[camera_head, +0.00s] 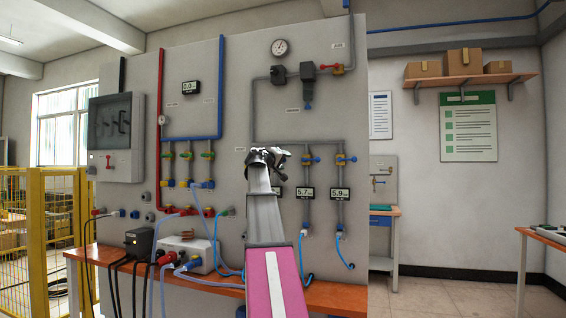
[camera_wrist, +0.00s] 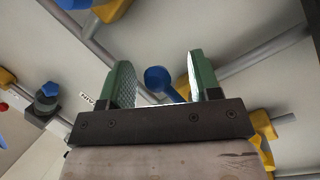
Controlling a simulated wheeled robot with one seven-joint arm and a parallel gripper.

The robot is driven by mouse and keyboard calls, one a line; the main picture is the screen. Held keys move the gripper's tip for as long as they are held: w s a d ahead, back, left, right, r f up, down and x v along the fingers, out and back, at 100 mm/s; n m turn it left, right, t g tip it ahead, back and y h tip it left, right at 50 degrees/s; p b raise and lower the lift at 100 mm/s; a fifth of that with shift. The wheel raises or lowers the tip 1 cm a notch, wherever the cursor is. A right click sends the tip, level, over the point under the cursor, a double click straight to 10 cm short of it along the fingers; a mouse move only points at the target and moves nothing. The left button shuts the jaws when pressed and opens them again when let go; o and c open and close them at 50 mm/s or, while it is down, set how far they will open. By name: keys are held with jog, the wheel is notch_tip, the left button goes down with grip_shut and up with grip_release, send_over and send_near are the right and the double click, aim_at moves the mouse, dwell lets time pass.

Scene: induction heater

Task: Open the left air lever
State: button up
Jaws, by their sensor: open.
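My gripper (camera_head: 268,156) is at the panel, in front of the left air pipe in the head view, and hides most of the valve there. In the wrist view, my gripper (camera_wrist: 160,72) is open, with one green finger on each side of a blue lever (camera_wrist: 158,78). The lever's rounded end lies in the gap and shows space to both fingers. Yellow valve body shows just beyond the right finger. Contact is not visible. In the head view, a blue handle (camera_head: 309,160) shows right of my gripper, and the right air valve (camera_head: 341,159) is yellow with a blue lever.
Grey pipes run along the panel (camera_head: 232,120) around the valves. Below are two gauges, one reading 5.7 (camera_head: 305,193) and one 5.9 (camera_head: 340,195). Another blue lever (camera_wrist: 72,4) is at the wrist view's top left. Hoses and boxes crowd the orange bench (camera_head: 340,297) below.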

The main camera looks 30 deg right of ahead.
grip_shut()
